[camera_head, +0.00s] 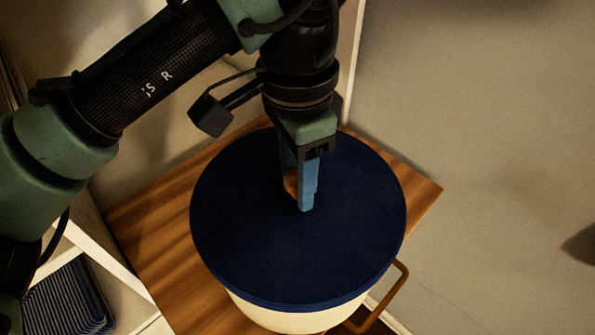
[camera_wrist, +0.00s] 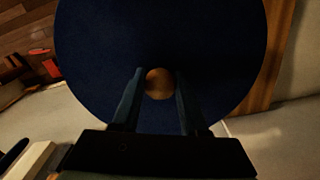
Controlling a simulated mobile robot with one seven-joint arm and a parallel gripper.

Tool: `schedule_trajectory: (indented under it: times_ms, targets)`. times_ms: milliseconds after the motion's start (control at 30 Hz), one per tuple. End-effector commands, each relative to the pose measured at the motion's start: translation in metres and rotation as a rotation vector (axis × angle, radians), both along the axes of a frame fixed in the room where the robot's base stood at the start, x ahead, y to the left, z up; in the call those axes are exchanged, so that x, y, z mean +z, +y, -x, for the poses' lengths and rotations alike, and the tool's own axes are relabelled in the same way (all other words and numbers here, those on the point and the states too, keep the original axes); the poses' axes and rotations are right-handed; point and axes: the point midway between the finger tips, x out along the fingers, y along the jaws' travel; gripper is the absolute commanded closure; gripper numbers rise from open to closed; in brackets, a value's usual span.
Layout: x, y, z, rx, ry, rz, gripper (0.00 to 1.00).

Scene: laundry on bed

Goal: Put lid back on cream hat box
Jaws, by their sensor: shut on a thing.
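The round dark blue lid (camera_head: 260,245) lies over the top of the cream hat box (camera_head: 300,318), whose pale side shows below the lid's front edge. I cannot tell whether the lid is fully seated all round. My gripper (camera_head: 302,195) points straight down at the lid's middle and is shut on the small brown knob (camera_head: 290,183). In the wrist view, the knob (camera_wrist: 159,84) sits between the two fingers of my gripper (camera_wrist: 159,86), with the blue lid (camera_wrist: 160,35) spread behind it. The far rim of the box is hidden.
The box stands on a wooden top (camera_head: 150,225) with a brown handle or rail (camera_head: 390,300) at its right front. A white shelf with a blue striped item (camera_head: 70,300) is at lower left. A wall stands behind; pale floor is open at right.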

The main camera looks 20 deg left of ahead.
Motion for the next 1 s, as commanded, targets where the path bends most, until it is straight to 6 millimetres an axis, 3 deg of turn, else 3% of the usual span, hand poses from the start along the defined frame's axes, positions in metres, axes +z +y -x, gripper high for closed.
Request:
schedule_trajectory:
  times_ms: [400,433,600,833,933,1000]
  targets:
    - [-0.0001,-0.0002,0.0,-0.001,-0.001,0.001,1.0]
    - [-0.0001,-0.0002,0.0,-0.001,-0.001,0.001,0.55]
    - [-0.0001,-0.0001,0.0,0.0,-0.001,0.001,0.24]
    - [-0.0002,-0.0001,0.0,0.0,0.0,0.0,0.22]
    - [-0.0004,-0.0002,0.0001,0.0,0.001,0.001,0.04]
    - [-0.0004,-0.0002,0.0001,0.0,0.001,0.001,0.0]
